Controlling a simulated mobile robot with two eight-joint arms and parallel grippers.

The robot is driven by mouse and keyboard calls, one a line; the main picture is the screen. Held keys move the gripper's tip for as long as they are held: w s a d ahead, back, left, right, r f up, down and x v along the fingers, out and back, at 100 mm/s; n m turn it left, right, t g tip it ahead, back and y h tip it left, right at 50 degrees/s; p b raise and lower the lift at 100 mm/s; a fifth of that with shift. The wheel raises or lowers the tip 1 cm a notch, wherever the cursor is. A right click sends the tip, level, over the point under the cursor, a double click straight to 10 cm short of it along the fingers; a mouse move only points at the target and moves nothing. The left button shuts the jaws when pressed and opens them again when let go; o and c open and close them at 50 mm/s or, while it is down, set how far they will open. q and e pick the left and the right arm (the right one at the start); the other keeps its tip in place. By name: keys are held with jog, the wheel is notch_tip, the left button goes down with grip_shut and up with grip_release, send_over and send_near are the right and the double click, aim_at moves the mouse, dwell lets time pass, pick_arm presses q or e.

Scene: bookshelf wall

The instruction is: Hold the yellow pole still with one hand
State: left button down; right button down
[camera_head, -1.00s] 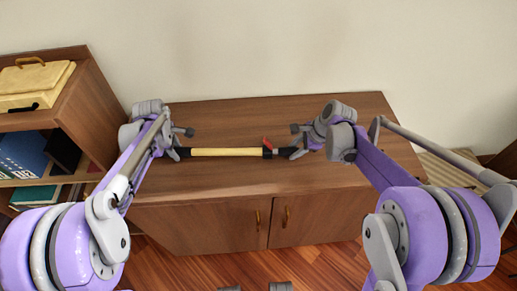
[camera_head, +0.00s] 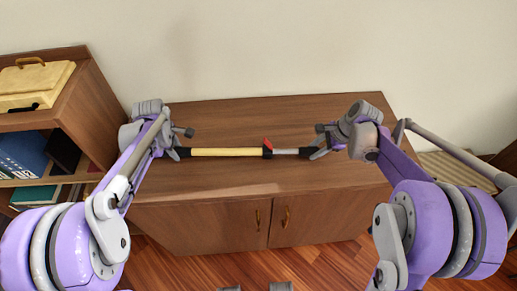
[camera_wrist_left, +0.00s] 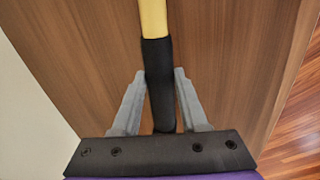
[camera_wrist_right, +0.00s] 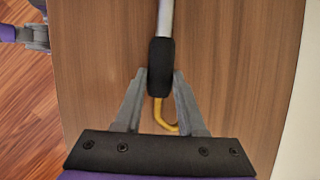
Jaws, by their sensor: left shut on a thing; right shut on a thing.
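The yellow pole (camera_head: 225,152) lies level across the brown cabinet top, with a red clip on a black collar (camera_head: 267,149) at its right end. A silver inner tube (camera_head: 286,151) shows between that collar and my right gripper. My left gripper (camera_head: 179,152) is shut on the pole's black left grip, which also shows between the fingers in the left wrist view (camera_wrist_left: 158,85). My right gripper (camera_head: 316,152) is shut on the black grip at the other end, seen in the right wrist view (camera_wrist_right: 160,80). A yellow curved strap or hook (camera_wrist_right: 160,115) shows below that grip.
The wooden cabinet (camera_head: 230,185) has two doors with brass handles and a bare top around the pole. A shelf unit at left carries a yellow case (camera_head: 35,82) and books (camera_head: 22,152). A plain wall stands behind.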

jog(key=shift+s+d, duration=0.15)
jog(key=shift+d, duration=1.85)
jog(key=shift+s+d, duration=0.2)
jog(key=shift+d, duration=1.75)
jog(key=shift+s+d, duration=0.15)
jog(key=shift+d, duration=1.85)
jog(key=shift+c, duration=1.7)
grip_release()
jog(key=shift+a, duration=0.1)
jog(key=v, duration=1.2)
